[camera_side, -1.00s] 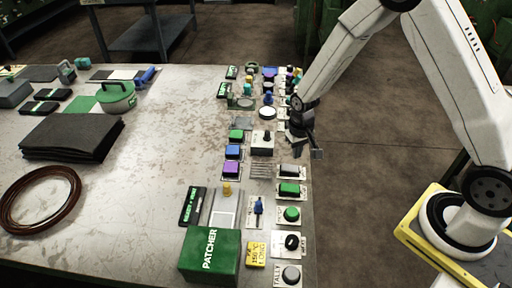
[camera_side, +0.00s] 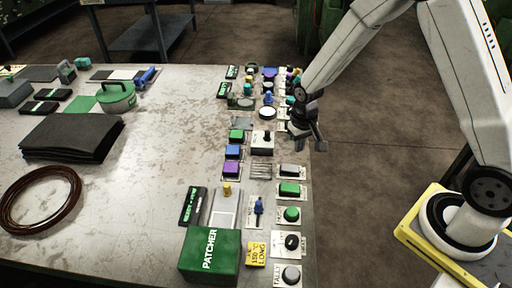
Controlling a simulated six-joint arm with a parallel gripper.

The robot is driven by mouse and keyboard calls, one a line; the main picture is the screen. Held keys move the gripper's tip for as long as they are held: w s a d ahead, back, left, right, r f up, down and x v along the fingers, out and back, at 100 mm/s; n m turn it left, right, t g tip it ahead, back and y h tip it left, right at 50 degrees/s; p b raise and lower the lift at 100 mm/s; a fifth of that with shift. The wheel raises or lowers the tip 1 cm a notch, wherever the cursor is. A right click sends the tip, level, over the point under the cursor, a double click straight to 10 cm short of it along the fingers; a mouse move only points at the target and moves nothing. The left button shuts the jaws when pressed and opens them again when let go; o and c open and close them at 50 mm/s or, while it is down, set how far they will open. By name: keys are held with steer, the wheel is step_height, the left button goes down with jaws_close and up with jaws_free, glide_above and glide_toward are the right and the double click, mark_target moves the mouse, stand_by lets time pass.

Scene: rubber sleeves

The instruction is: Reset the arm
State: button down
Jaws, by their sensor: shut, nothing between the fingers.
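My gripper (camera_side: 318,146) hangs from my white arm just past the right edge of the metal table (camera_side: 160,190). It is small and dark in this view. It is shut with nothing held, and it is apart from the buttons and blocks on the table. My arm reaches in from the right and bends down toward the table edge.
Along the table's right side stand several coloured buttons and switches, a green PATCHER box (camera_side: 209,254) and a yellow label block (camera_side: 256,253). Black sheets (camera_side: 72,137), a brown ring (camera_side: 40,199) and a green round tool (camera_side: 117,96) lie left. The table's middle is clear.

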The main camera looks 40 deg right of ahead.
steer(key=s+a+r+n+t, duration=0.1)
steer(key=s+r+n+t, duration=0.1)
steer(key=s+r, duration=0.8)
steer(key=shift+s+a+r+n, duration=0.25)
steer(key=shift+s+r+n, duration=0.15)
steer(key=shift+s, duration=0.55)
